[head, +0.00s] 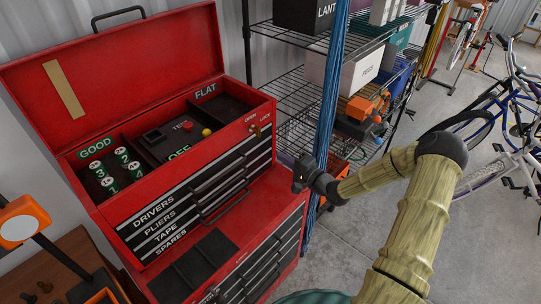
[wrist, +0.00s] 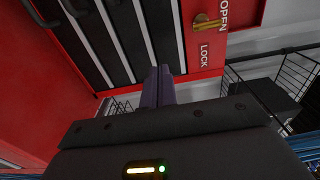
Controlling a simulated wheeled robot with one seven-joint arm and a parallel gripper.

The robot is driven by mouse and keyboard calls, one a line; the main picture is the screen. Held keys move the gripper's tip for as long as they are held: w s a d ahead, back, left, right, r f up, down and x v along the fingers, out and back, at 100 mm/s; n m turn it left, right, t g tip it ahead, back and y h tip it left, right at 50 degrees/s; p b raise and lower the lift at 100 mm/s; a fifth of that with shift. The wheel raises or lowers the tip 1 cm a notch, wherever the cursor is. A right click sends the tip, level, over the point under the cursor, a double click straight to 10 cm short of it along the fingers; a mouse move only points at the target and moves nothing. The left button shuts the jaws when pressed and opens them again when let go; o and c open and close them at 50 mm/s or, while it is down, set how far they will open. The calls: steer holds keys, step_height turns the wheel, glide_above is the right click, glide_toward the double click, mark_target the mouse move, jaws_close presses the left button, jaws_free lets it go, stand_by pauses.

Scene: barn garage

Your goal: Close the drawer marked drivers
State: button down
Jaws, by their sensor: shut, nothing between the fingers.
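The red tool chest (head: 185,66) has its lid up. Its front has a stack of dark drawers with pale edge strips. The top one is the drawer marked DRIVERS (head: 205,178), above PLIERS, TAPE and SPARES. All four fronts look roughly in line; I cannot tell whether the drivers drawer stands slightly out. My gripper (head: 301,174) is shut and empty, to the right of the chest front. In the wrist view the closed fingers (wrist: 158,84) point towards the drawer fronts, over the end of the dark strips. Contact cannot be told.
A brass key (wrist: 207,24) sits between OPEN and LOCK on the chest's red front. A lower red cabinet (head: 277,188) with drawers stands below, with a dark tray (head: 195,265) on its ledge. Wire shelving (head: 283,97) stands behind. Floor at right is clear near my arm.

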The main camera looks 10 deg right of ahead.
steer(key=b+v, duration=0.1)
steer(key=v, duration=0.3)
steer(key=shift+s, duration=0.25)
steer(key=shift+w, duration=0.1)
steer(key=shift+a+f, duration=0.1)
